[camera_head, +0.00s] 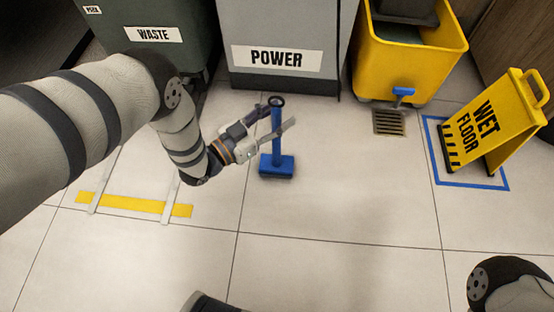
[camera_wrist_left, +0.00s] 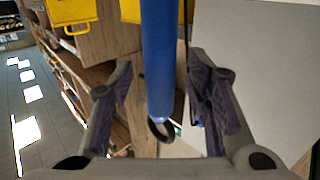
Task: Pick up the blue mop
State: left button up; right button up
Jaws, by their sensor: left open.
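The blue mop (camera_head: 276,142) stands upright on the tiled floor, with a flat blue block at its base and a dark ring at the top of its handle. My left gripper (camera_head: 278,117) reaches in from the left, with its fingers on either side of the upper handle. In the left wrist view, the blue handle (camera_wrist_left: 158,60) runs between the two spread fingers of the open left gripper (camera_wrist_left: 162,95), with visible gaps on both sides. My right gripper is out of view; only part of my right arm shows at the lower right.
A grey POWER cabinet (camera_head: 277,25) stands just behind the mop, with a green WASTE bin (camera_head: 150,15) to its left. A yellow bucket (camera_head: 410,75) and a yellow WET FLOOR sign (camera_head: 490,120) stand to the right. The floor in front is clear.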

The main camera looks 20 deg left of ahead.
pick_arm(q)
grip_shut()
jog(key=shift+r, duration=0.15)
